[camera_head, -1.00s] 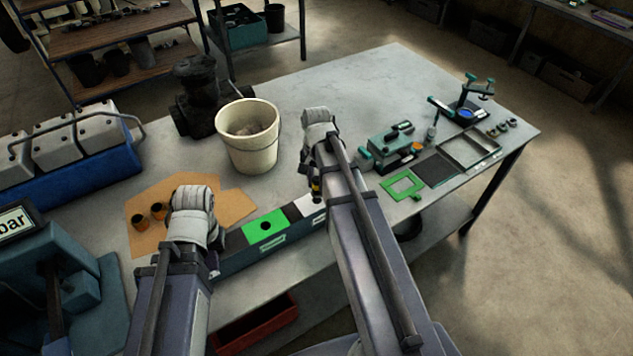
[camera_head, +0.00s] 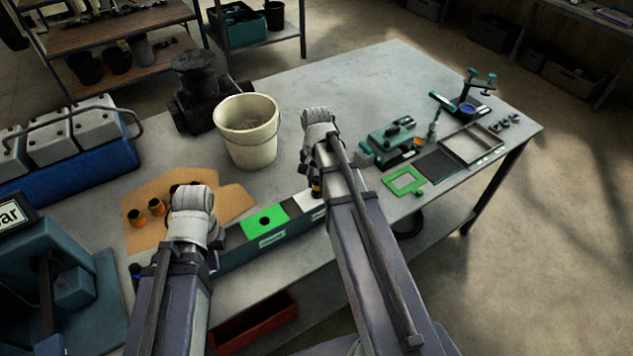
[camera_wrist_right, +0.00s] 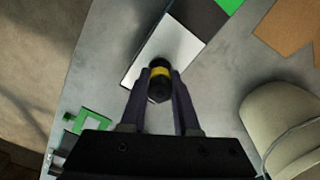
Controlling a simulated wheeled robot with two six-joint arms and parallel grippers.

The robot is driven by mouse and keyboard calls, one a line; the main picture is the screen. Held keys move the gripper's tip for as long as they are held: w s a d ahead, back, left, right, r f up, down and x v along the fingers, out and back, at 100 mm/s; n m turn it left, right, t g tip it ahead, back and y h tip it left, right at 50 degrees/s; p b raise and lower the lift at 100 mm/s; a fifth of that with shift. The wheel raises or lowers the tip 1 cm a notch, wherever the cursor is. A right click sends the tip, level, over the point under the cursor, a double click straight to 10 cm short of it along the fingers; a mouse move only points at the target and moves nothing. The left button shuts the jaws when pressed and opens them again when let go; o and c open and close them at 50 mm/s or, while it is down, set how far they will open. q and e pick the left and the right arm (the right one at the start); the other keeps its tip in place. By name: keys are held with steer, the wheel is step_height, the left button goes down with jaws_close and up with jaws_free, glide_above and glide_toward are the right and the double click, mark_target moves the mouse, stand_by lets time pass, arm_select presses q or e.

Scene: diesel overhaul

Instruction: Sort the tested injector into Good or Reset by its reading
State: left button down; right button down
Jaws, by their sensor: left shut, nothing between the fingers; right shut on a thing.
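The injector (camera_wrist_right: 160,82), dark with a yellow band, is held between the fingers of my right gripper (camera_wrist_right: 160,95); it also shows in the head view (camera_head: 316,186). It is over or at the white-topped section (camera_wrist_right: 178,42) of a long box; I cannot tell whether it touches. The box has a green top section (camera_head: 265,221) with a dark round hole and a dark section between green and white. My left gripper (camera_head: 213,260) is shut and empty beside the box's left end, its fingers mostly hidden by the wrist.
A cream bucket (camera_head: 248,146) stands behind the box. Orange-dark cups (camera_head: 146,211) sit on a brown mat (camera_head: 235,203). A display (camera_head: 12,217) reading "ar" is cut off at left. A green frame (camera_head: 404,181) and trays lie at right. The table's far middle is clear.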

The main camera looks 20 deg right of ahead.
steer(key=shift+f, duration=0.1)
stand_by(0.3)
steer(key=shift+c, duration=0.8)
jaws_free()
step_height(320, 180, up, 7)
steer(key=p, duration=0.7)
stand_by(0.8)
steer(key=s+a+f+n+b, duration=0.3)
steer(key=s+a+n, duration=0.1)
steer(key=a, duration=0.3)
steer(key=s+a+f+n+b, duration=0.4)
steer(key=a+n, duration=0.1)
steer(key=a, duration=0.2)
steer(key=s+a+f+n+h+b, duration=0.1)
steer(key=s+a+f+n+b, duration=0.3)
steer(key=a+n, duration=0.1)
steer(key=shift+s+a, duration=0.35)
steer(key=shift+a, duration=0.55)
